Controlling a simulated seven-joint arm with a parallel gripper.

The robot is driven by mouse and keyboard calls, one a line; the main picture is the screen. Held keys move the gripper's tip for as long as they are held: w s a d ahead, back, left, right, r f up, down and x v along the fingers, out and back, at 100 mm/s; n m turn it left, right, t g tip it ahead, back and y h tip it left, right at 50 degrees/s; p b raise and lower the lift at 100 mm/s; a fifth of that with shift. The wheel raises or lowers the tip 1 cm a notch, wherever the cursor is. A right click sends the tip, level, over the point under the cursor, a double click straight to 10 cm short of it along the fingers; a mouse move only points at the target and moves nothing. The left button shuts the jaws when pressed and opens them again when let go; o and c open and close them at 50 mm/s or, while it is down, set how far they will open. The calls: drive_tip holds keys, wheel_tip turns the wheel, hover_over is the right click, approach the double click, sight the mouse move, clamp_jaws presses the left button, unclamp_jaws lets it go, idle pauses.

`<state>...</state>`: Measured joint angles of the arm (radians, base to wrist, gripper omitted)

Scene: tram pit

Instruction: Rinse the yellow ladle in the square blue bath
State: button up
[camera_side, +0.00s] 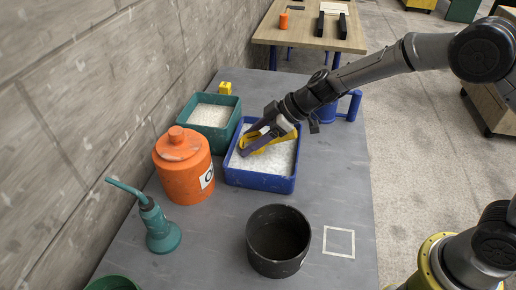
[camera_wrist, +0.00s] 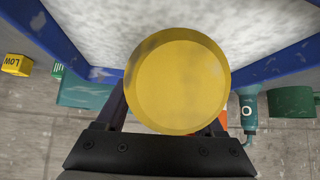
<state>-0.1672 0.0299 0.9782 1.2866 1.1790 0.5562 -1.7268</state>
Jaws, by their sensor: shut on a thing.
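The yellow ladle (camera_wrist: 178,82) fills the middle of the wrist view, between the two fingers of my gripper. In the side view the yellow ladle (camera_side: 268,140) shows at the fingers, over the square blue bath. My gripper (camera_side: 259,140) is shut on the ladle and points down and left. The square blue bath (camera_side: 258,181) holds a white, speckled filling. The bath's blue wall (camera_wrist: 82,58) also shows in the wrist view behind the ladle. I cannot tell whether the ladle touches the filling.
A green square bath (camera_side: 184,131) stands beside the blue one. An orange canister (camera_side: 182,178) and a teal oil can (camera_side: 161,232) stand left. A dark round pot (camera_side: 278,262) is in front, beside a marked square (camera_side: 339,242).

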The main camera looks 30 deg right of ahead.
wheel_tip(320, 180, up, 8)
drive_tip(key=w+a, duration=0.2)
drive_tip(key=shift+a, duration=0.35)
idle(0.4)
idle(0.8)
drive_tip(key=shift+r, duration=2.5)
